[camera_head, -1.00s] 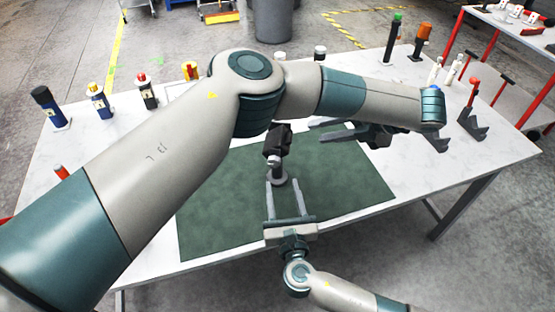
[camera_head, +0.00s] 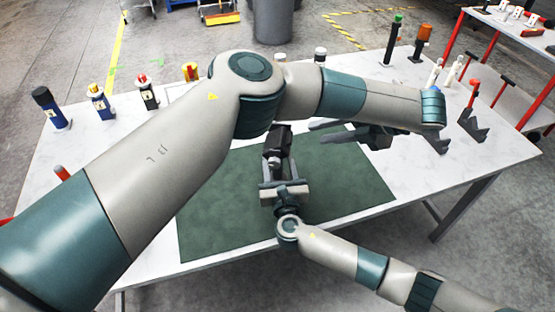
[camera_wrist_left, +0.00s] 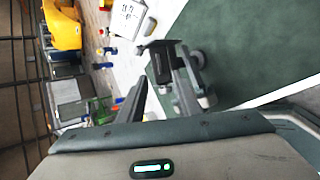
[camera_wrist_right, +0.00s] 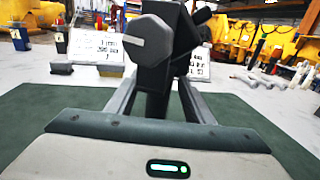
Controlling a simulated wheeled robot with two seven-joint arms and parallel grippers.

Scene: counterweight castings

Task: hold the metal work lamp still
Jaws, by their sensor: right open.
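The metal work lamp (camera_head: 277,137) is black and stands upright on the green mat (camera_head: 340,185), partly hidden behind my left arm in the head view. My right gripper (camera_head: 280,163) is open, its two fingers on either side of the lamp's lower part. In the right wrist view the lamp (camera_wrist_right: 157,45) rises large between the fingers; I cannot tell whether they touch it. My left gripper (camera_head: 313,131) is open and empty, to the right of the lamp, fingers pointing left toward it. The lamp's dark head (camera_wrist_left: 160,62) also shows in the left wrist view.
A green-topped bottle (camera_head: 392,40), an orange-topped one (camera_head: 420,42) and a dark stand with a red top (camera_head: 472,110) are at the right. The mat's front is clear.

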